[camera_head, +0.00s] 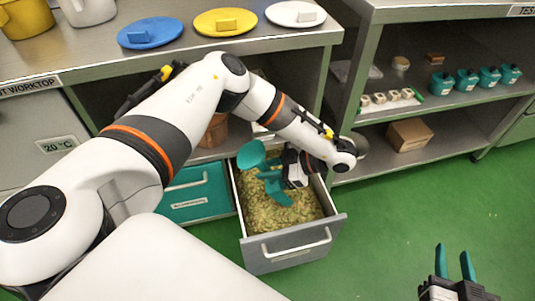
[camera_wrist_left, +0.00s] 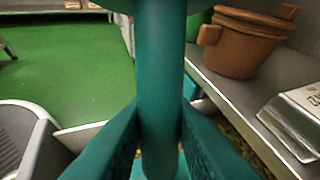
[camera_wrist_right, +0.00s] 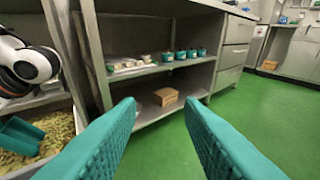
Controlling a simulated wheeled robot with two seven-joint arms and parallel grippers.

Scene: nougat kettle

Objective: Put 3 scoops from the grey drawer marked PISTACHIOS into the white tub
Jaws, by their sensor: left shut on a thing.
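The grey drawer (camera_head: 288,254) is pulled out and holds a bed of greenish-yellow pistachios (camera_head: 298,216). My left gripper (camera_head: 272,176) is inside the drawer's outline, low over the nuts, shut on a teal scoop (camera_head: 251,153). In the left wrist view the scoop's upright shaft (camera_wrist_left: 160,80) stands between the fingers. I cannot tell whether the scoop carries nuts. A white tub-like container (camera_head: 88,11), partly cut off, stands on the worktop at upper left. My right gripper (camera_head: 454,256) is open and empty, over the floor at lower right.
Blue, yellow and white lids (camera_head: 296,14) lie on the worktop beside a yellow container (camera_head: 27,17). A shut teal drawer (camera_head: 197,192) is left of the grey one. Shelves at right hold a cardboard box (camera_head: 409,134) and teal jars (camera_head: 466,79). The green floor at right is clear.

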